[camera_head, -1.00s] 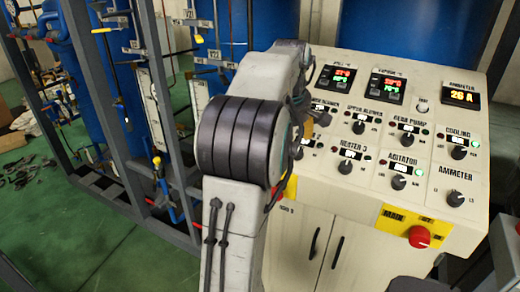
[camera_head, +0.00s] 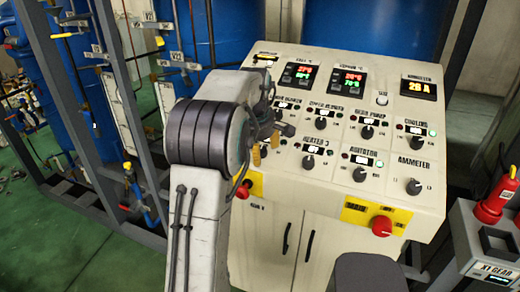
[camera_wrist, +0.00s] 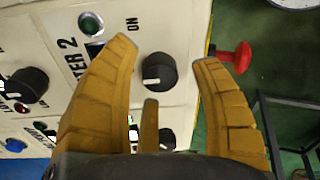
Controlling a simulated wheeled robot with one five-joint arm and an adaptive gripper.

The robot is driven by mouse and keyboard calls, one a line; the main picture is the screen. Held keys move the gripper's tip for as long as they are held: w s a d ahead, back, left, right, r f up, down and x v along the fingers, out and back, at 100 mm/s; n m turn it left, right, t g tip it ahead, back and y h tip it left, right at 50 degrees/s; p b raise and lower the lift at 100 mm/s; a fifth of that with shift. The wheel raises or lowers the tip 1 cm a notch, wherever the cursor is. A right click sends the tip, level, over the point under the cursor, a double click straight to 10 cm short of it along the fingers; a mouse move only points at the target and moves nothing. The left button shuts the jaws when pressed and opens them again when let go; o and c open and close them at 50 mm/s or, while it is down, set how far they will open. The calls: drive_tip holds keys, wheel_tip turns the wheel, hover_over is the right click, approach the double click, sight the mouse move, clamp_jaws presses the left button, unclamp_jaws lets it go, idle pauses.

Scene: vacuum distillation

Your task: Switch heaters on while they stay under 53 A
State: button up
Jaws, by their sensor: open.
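The control panel (camera_head: 390,100) fills the middle of the head view. Its ammeter display (camera_head: 418,88) reads about 26 A. My gripper (camera_head: 266,148) is at the panel's left part, partly hidden by my arm. In the wrist view my gripper (camera_wrist: 165,65) is open, its orange fingers either side of a black knob (camera_wrist: 160,72). Contact cannot be told. A partly covered label ending "TER 2" (camera_wrist: 73,67) is beside this knob, with a green lamp (camera_wrist: 91,23) that looks dull. The heater 3 knob (camera_head: 308,162) is right of my gripper. Heater 1 cannot be made out.
The agitator knob (camera_head: 360,174) and ammeter selector (camera_head: 413,187) are to the right. A red main switch (camera_head: 381,226) sticks out below. Another red knob (camera_wrist: 235,57) protrudes near my right finger. Blue tanks (camera_head: 360,30) stand behind.

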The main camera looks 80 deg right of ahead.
drive_tip(key=shift+d+f, duration=0.1)
drive_tip(key=shift+f, duration=0.25)
drive_tip(key=shift+c, duration=0.2)
